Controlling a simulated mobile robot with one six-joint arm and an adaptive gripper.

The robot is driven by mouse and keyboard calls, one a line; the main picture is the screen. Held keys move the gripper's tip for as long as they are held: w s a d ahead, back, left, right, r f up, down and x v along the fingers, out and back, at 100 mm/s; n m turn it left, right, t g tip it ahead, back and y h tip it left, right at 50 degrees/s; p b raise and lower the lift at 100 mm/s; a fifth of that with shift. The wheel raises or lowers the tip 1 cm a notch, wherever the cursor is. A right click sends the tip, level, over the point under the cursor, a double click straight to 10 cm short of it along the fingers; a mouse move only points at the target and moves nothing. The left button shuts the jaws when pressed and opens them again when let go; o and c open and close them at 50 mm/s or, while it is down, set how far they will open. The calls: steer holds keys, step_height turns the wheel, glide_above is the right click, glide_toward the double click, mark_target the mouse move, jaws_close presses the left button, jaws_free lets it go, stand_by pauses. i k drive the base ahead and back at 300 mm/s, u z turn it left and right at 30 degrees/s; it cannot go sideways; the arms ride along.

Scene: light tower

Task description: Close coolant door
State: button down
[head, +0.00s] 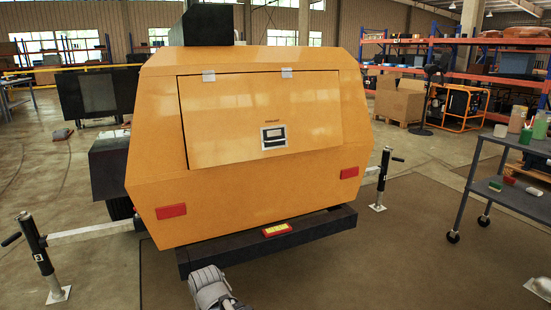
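The light tower has a large orange body (235,205). A wide orange door (240,110) is set in its facing side, with two light hinges along the top edge and a black latch (273,137) in a pale frame near the bottom. A thin dark line runs down the door's left edge; I cannot tell whether the door is fully shut or slightly ajar. A grey part of my arm shows at the bottom edge, below the bumper. My gripper's fingers are not visible.
A dark bumper (322,223) juts out below the body. Stabiliser legs stand at left (42,262) and right (382,178). A grey cart (507,194) with bottles is at the right. The floor (370,270) between bumper and cart is clear.

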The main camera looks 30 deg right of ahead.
mark_target(235, 118)
steer(key=z, duration=0.05)
steer(key=k, duration=0.8)
steer(key=z, duration=0.85)
steer(key=i, duration=1)
steer(key=u, duration=0.05)
